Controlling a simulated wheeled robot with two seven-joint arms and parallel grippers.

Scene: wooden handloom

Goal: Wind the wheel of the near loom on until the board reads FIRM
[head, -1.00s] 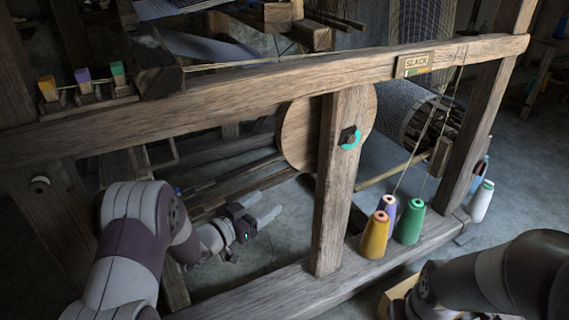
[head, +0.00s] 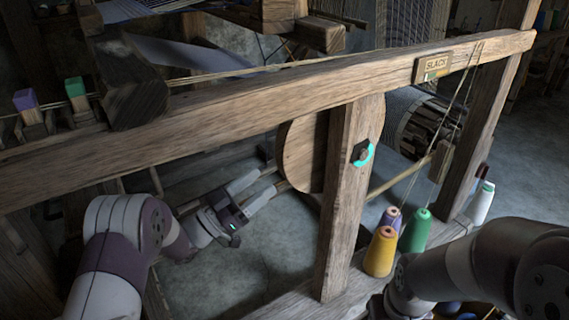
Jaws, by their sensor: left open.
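The near loom's round wooden wheel (head: 300,155) stands behind an upright post (head: 343,215). A dark knob with a bright teal arc (head: 363,153) sits on the post's face. The board (head: 433,68) on the top beam reads SLACK. My left gripper (head: 250,187) is open and empty, left of the wheel and a little below it, apart from it, with its fingers pointing up and right. My right arm comes in at the lower right; its gripper cannot be made out.
Yellow (head: 381,252), purple (head: 390,219) and green (head: 415,231) thread cones stand on the lower beam right of the post. The long top beam (head: 230,100) crosses above my left gripper. Cords run down from the beam near the board.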

